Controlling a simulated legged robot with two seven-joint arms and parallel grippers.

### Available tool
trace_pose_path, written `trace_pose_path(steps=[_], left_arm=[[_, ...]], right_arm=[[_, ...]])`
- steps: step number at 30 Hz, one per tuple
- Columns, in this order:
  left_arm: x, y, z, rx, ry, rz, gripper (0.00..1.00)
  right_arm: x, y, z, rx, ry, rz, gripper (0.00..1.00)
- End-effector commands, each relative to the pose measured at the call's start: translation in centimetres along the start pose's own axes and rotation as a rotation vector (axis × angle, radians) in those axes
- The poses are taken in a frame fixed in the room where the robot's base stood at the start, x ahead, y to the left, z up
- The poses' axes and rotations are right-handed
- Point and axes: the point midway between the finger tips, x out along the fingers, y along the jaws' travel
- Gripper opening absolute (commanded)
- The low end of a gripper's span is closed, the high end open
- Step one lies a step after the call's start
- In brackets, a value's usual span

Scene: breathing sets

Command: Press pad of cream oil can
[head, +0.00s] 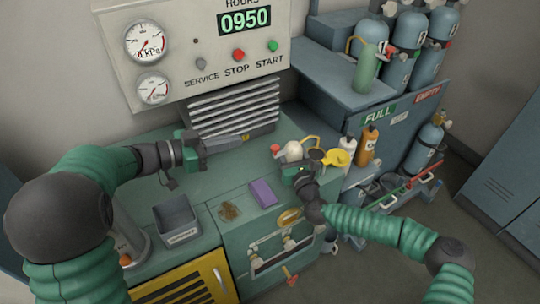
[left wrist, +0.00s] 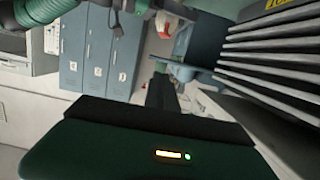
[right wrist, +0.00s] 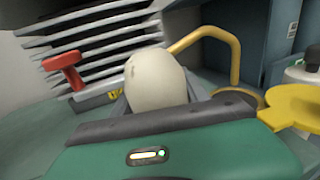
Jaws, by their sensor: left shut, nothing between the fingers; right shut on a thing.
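The cream oil can (head: 294,151) is at the right end of the green bench top, with a red pad (head: 275,149) on its left and a yellow curved tube (head: 312,141) on its right. In the right wrist view, its rounded cream body (right wrist: 156,80) stands right ahead, with the red pad (right wrist: 65,70) at left. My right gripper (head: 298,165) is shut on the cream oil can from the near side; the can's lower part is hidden. My left gripper (head: 243,138) is shut and empty over the bench, in front of the grille, left of the can and apart from the pad.
A purple block (head: 263,193), brown rag (head: 230,211) and grey bin (head: 177,222) lie nearer. A green can (head: 367,70) is on the upper shelf.

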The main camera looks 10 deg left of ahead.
Motion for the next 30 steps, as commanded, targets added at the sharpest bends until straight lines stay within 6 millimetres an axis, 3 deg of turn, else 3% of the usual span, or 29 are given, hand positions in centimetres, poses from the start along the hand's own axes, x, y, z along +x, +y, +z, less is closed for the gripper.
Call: trace_pose_path(steps=[8,20,24,30], left_arm=[[1.7,0.1,0.1,0.000,-0.002,0.003,0.00],[10.3,0.1,0.1,0.000,-0.001,0.003,0.00],[10.7,0.0,2.5,-0.002,-0.002,0.000,0.00],[11.0,0.0,3.9,0.000,-0.001,-0.001,0.00]], right_arm=[[0.0,0.1,-0.2,0.000,0.004,0.001,0.00],[0.0,0.1,-0.2,0.000,0.004,0.002,0.00],[0.0,0.1,-0.2,0.000,0.004,0.001,0.00],[-0.1,0.1,-0.2,0.000,0.004,0.001,0.00]])
